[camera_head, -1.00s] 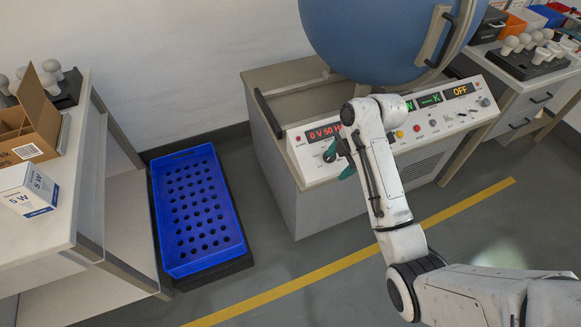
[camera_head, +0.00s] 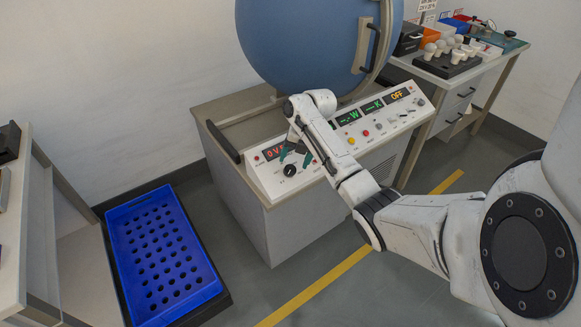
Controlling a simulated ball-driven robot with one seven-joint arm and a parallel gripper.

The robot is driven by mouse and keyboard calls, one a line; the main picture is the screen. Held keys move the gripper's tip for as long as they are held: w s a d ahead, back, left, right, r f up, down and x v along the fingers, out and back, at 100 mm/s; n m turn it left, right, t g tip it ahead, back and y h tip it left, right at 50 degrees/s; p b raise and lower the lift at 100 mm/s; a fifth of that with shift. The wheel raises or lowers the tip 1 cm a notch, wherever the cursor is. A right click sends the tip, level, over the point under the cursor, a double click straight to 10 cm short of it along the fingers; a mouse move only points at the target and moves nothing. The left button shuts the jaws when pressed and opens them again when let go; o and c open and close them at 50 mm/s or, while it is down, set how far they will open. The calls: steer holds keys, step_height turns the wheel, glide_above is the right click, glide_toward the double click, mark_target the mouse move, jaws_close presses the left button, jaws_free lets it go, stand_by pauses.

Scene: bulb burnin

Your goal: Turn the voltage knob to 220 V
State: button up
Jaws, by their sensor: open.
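The voltage knob (camera_head: 290,170) is a black round dial on the left part of the white sloped control panel (camera_head: 262,176). Its pointer setting is too small to read. Above it, a red display (camera_head: 273,153) shows a 0 and a V; the rest is hidden by my arm. My gripper (camera_head: 296,156), with teal fingers, is open and empty just above and right of the knob in the picture. I cannot tell whether a finger touches the knob. A green display (camera_head: 349,117) and an orange display reading OFF (camera_head: 397,96) sit further right.
A large blue sphere (camera_head: 305,45) stands behind the panel. Coloured buttons (camera_head: 365,133) lie right of my arm. A blue perforated crate (camera_head: 165,255) is on the floor at left. A bench with bulbs (camera_head: 450,65) is at the back right.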

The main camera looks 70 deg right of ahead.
mark_target(291, 168)
steer(key=shift+x, duration=2.05)
steer(key=c, duration=1)
steer(key=shift+c, duration=0.2)
